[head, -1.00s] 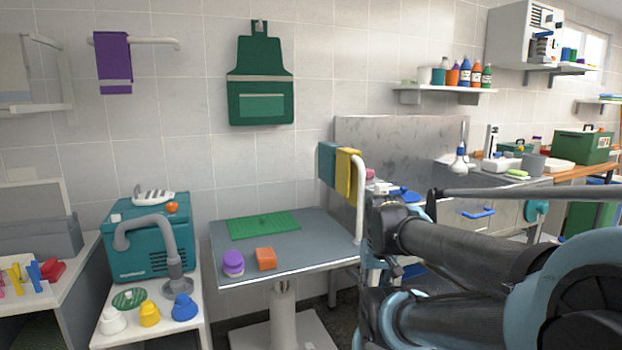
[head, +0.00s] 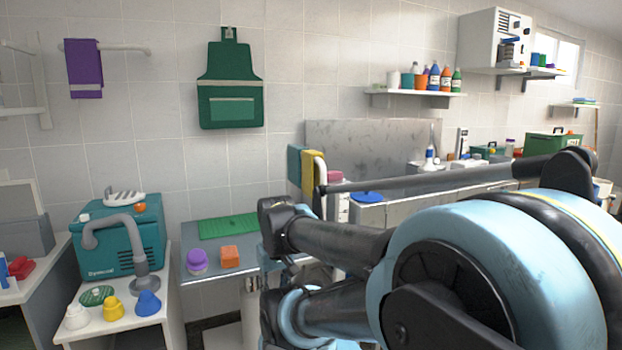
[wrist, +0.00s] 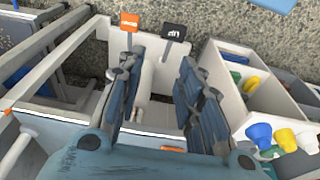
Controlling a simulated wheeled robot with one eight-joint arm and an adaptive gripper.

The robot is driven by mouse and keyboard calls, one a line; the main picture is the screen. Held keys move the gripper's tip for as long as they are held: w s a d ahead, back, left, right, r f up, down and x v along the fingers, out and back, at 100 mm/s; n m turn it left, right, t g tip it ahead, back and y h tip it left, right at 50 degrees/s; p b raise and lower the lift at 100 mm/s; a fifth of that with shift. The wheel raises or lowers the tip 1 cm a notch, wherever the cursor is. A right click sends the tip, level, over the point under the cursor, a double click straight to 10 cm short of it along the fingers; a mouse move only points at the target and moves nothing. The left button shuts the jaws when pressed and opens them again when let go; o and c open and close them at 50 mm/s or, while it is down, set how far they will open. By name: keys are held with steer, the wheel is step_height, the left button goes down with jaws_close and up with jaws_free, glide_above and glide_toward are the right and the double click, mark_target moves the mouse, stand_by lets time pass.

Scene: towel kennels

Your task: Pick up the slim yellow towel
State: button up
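The slim yellow towel (head: 308,172) hangs over a white rail beside the grey splash panel in the head view. A teal towel (head: 294,166) hangs right next to it on the left. My arm stands in front and to the right of them, and hides the lower part of the rail. My gripper (wrist: 158,72) shows in the wrist view with its two dark fingers apart and nothing between them. It points down over a white frame and the speckled floor. The yellow towel cannot be made out in the wrist view.
A grey table (head: 205,271) holds a green mat (head: 228,227), a purple item (head: 197,261) and an orange block (head: 230,256). A teal machine (head: 122,240) stands at left. A purple towel (head: 84,68) hangs on the wall.

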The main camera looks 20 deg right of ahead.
steer(key=o, duration=1.6)
steer(key=shift+w+d+r+m+h, duration=0.1)
steer(key=shift+w+r+m+h, duration=0.1)
steer(key=shift+r, duration=0.3)
steer(key=shift+w+d+r+m+h, duration=0.1)
steer(key=shift+r+h, duration=0.1)
steer(key=shift+r, duration=0.3)
steer(key=w+d+r+m+g+h, duration=0.1)
steer(key=w+d+r+m+h, duration=0.35)
steer(key=w+d+r, duration=0.35)
steer(key=m+h, duration=1.3)
glide_toward(306, 184)
steer(key=shift+g, duration=0.3)
steer(key=d, duration=0.6)
steer(key=w+d, duration=0.1)
steer(key=d, duration=0.2)
steer(key=shift+r, duration=0.15)
